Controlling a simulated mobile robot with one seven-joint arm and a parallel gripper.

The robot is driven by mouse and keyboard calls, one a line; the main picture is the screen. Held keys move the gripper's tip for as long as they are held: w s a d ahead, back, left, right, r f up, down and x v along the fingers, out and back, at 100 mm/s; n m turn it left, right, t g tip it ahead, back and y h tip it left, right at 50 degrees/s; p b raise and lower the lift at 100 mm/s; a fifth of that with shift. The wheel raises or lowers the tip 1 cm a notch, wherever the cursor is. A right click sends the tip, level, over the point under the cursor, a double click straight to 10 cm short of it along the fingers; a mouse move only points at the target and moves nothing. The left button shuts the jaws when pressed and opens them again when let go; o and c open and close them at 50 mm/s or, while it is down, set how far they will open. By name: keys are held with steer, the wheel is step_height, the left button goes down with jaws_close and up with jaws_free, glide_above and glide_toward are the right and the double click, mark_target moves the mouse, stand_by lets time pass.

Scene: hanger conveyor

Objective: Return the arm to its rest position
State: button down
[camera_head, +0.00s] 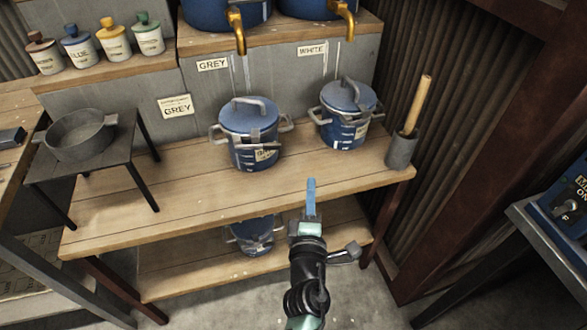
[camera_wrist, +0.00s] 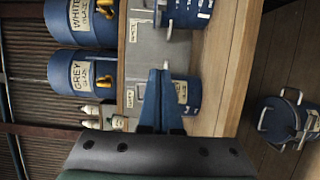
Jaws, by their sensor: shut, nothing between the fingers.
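My gripper (camera_head: 311,196) is shut and empty in the head view. Its blue fingers point up and away, in front of the wooden table's (camera_head: 125,212) front edge. In the wrist view the shut fingers (camera_wrist: 161,95) lie together, with a blue pot partly behind them. My arm reaches up from the bottom of the head view, bent at the wrist. The gripper is apart from the two lidded blue pots on the table.
A left blue pot (camera_head: 248,145) and a right blue pot (camera_head: 346,120) stand on the table. Another pot (camera_head: 255,238) sits on the lower shelf. A grey cup with a wooden-handled tool (camera_head: 401,150) stands at the right end. A grey pan (camera_head: 77,142) rests on a small stand. A control box (camera_head: 570,208) is far right.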

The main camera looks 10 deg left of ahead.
steer(key=shift+s+d, duration=0.45)
steer(key=shift+d, duration=0.2)
